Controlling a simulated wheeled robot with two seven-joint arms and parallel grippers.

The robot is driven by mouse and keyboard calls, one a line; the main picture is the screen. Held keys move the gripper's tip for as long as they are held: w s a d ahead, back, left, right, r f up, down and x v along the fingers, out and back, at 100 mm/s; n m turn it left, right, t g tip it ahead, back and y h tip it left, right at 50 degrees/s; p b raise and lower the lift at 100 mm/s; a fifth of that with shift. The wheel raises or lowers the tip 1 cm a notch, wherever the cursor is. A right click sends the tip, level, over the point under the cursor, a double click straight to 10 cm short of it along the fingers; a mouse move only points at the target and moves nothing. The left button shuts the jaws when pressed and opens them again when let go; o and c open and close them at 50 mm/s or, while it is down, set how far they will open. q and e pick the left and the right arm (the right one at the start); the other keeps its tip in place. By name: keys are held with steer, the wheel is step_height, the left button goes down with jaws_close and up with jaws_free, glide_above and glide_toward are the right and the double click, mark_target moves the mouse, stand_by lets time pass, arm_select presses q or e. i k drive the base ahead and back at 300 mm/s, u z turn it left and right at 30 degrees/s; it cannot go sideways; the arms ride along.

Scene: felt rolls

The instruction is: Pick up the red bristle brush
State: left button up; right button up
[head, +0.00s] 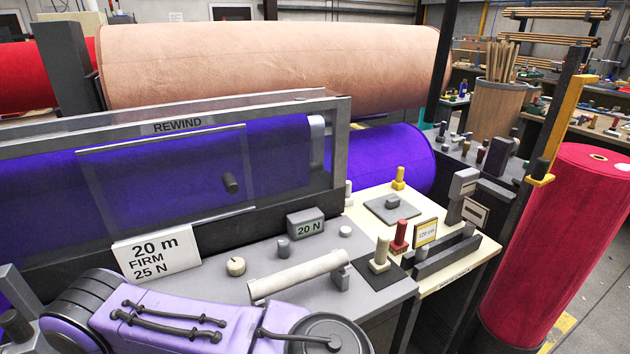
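A small upright red piece (399,237) with a knob-like handle and a wider base stands on the cream table (458,270). It appears to be the red bristle brush, but its bristles are too small to make out. It stands between a cream piece of like shape (380,254) on a black pad and a small yellow-framed sign (425,234). A purple arm link of mine crosses the bottom left. Neither of my grippers is in view, and nothing is seen touching the red piece.
A cream bar handle (298,275) rises from the grey console in front. Dark rails (446,257) lie to the right. A clear REWIND guard (180,170) covers a purple roll. A tall red roll (560,250) stands right.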

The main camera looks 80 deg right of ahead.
mark_target(399, 245)
steer(key=z, duration=2.8)
